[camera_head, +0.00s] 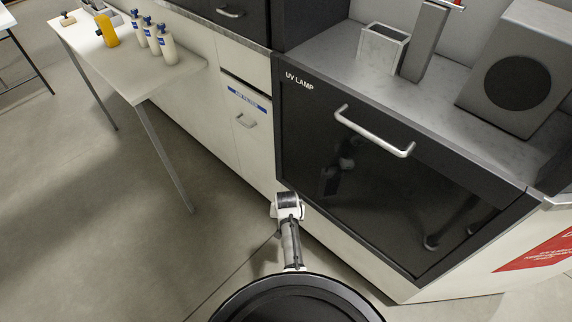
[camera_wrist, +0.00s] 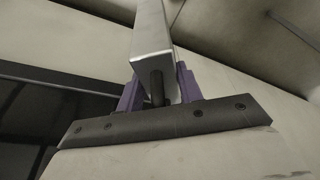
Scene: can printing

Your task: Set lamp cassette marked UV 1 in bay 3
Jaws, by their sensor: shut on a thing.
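My gripper (camera_wrist: 159,88) has purple fingers, shut on either side of a long pale grey bar (camera_wrist: 152,40) with a dark rod-like part at its near end. The bar may be a lamp cassette, but no marking can be read on it. In the head view my arm reaches down in front of the cabinet, and neither the fingers nor the bar can be made out. The dark door labelled UV LAMP (camera_head: 310,130) is shut, with a silver bar handle (camera_head: 375,132) near its top. No bays are visible; whatever is behind the door is hidden.
A pale side table (camera_head: 150,82) at upper left holds several white bottles (camera_head: 156,40) and a yellow one (camera_head: 106,30). The grey counter (camera_head: 440,115) carries an open box (camera_head: 383,48), an upright post and a speaker-like box (camera_head: 520,80). Floor at left is clear.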

